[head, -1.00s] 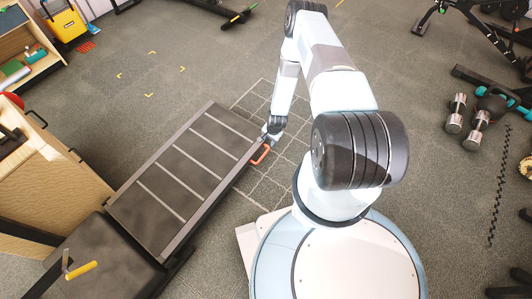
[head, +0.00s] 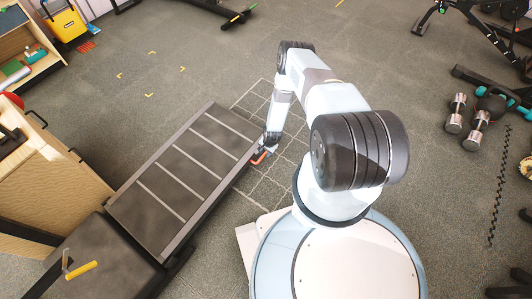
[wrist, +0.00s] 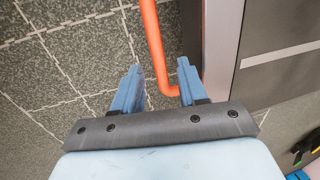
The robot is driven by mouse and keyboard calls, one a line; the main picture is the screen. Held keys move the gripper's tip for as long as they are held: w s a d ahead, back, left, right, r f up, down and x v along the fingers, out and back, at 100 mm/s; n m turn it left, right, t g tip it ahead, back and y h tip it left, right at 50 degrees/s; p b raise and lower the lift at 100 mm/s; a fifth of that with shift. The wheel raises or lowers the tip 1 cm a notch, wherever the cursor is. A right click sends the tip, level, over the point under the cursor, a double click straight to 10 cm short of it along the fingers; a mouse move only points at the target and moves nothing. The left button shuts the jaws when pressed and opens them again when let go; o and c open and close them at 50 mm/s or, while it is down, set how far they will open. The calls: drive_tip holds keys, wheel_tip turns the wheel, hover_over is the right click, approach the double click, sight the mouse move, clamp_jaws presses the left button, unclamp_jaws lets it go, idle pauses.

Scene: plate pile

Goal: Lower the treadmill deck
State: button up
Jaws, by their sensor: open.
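The treadmill deck (head: 192,172) is a long dark slab with light cross stripes, lying low from the centre to the lower left in the head view. Its edge also shows at the right in the wrist view (wrist: 275,50). An orange handle (wrist: 154,45) stands out from the deck's side near its far right corner. My gripper (wrist: 157,80) is open, with its two blue fingers on either side of the handle bar. The right finger is close to the bar's bent end. I cannot tell whether either finger touches it. In the head view my gripper (head: 267,148) partly hides the handle.
A dark box-like treadmill end with a yellow lever (head: 82,270) is at the lower left. A wooden cabinet (head: 40,190) stands left of the deck. Dumbbells (head: 470,130) lie at the right. The tiled floor beyond the deck is clear.

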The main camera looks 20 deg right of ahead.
drive_tip(key=shift+w+a+f, duration=0.15)
drive_tip(key=shift+f, duration=0.9)
clamp_jaws()
